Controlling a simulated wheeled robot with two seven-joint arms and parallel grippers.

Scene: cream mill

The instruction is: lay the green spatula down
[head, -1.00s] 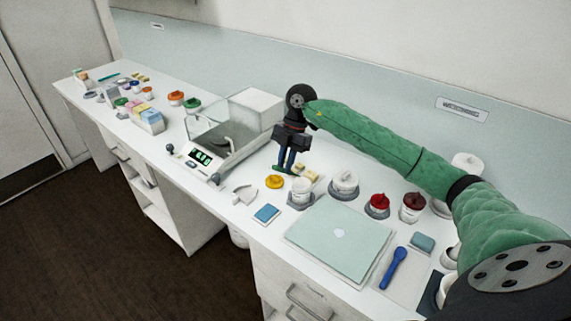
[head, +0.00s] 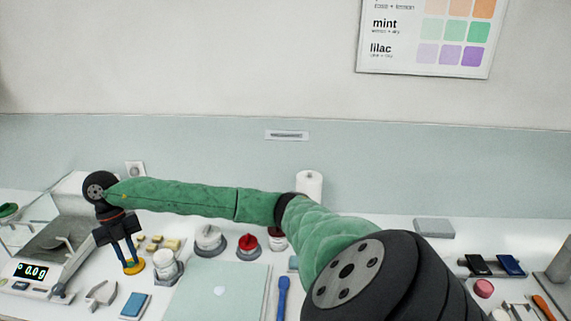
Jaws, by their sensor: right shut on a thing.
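My right gripper (head: 129,262) reaches in on the green-sleeved arm, pointing down at the left of the counter. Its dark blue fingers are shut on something. A bit of green showed at the fingertips a second ago, so I take it for the green spatula. The spatula itself can hardly be made out now. The fingertips appear in front of or just above a yellow lid (head: 134,268); I cannot tell whether they touch it. My left gripper is out of view.
A balance (head: 32,270) reading 0.0 g stands at left. A white-lidded jar (head: 168,265), small yellow blocks (head: 172,244), a blue pad (head: 135,305) and a scoop (head: 101,293) crowd the gripper. A pale green laptop-like slab (head: 215,290) and blue spatula (head: 283,298) lie rightward.

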